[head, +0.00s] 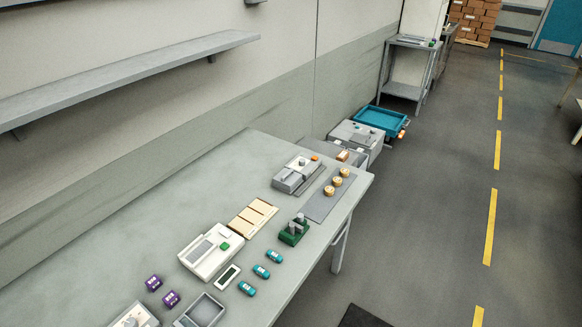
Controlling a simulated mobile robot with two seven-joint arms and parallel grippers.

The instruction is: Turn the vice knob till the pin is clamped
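A small dark green fixture (292,235) with grey upright parts (299,219) stands near the right edge of the grey table. It looks like the vice, but it is too small to make out its knob, its jaws or a pin for sure. I cannot tell whether anything is clamped in it. Neither of my grippers is in view.
On the table (130,235) are a grey device (297,174), a dark mat (318,207) with round orange pieces, a white device (207,252), beige strips (252,216), teal pieces (261,271) and purple pieces (154,283). A shelf (130,75) overhangs the left. The floor right is open.

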